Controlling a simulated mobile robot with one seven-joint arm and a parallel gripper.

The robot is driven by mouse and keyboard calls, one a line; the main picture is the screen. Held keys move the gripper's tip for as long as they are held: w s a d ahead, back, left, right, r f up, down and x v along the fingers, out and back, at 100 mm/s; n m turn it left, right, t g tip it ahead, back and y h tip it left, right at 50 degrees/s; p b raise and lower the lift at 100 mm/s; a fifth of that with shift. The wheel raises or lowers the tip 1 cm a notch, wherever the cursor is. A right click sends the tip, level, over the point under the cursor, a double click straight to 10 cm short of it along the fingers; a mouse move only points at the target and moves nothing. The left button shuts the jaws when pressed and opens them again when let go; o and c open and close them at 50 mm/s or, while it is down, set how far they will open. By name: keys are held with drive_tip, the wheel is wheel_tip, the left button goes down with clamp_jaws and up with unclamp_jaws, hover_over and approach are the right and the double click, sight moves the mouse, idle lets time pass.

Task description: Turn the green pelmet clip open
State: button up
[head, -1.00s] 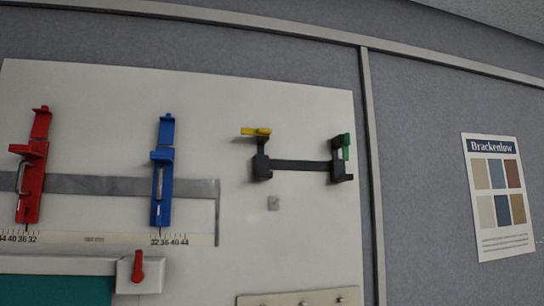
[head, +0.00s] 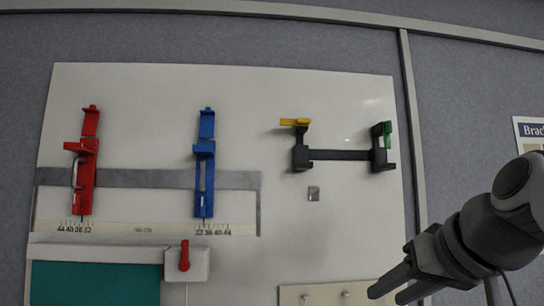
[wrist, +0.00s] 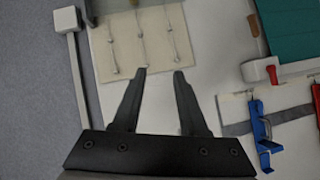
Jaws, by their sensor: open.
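The green pelmet clip (head: 388,134) stands upright on the right end of a black bracket bar (head: 340,155), high on the white board. A yellow clip (head: 295,122) lies level on the bar's left end. My gripper (head: 388,292) is at the lower right in the head view, below and apart from the green clip. It also shows in the wrist view (wrist: 160,72), with its two fingers apart and nothing between them. The green clip is not in the wrist view.
A red slider (head: 87,165) and a blue slider (head: 204,165) sit on a grey strip at left. Below are a red lever (head: 184,256) on a white box and a teal blind (head: 95,284). A panel with small knobs (head: 320,295) is near my gripper. Board space below the bar is mostly clear.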

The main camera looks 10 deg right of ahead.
drive_tip(key=d+r+t+h, duration=0.15)
drive_tip(key=d+r, duration=0.25)
drive_tip(key=r, duration=0.5)
drive_tip(key=d+r+t+y, duration=0.1)
drive_tip(key=d+r+t, duration=0.25)
drive_tip(key=r, duration=0.45)
drive_tip(key=n+t+h, duration=0.2)
approach(390, 125)
drive_tip(key=shift+y, duration=0.25)
drive_tip(key=w+p, duration=0.2)
drive_tip(key=w, duration=0.2)
drive_tip(key=w+p, duration=0.2)
drive_tip(key=w, duration=0.2)
drive_tip(key=shift+w+d+r, duration=0.15)
drive_tip(key=shift+d, duration=0.05)
clamp_jaws()
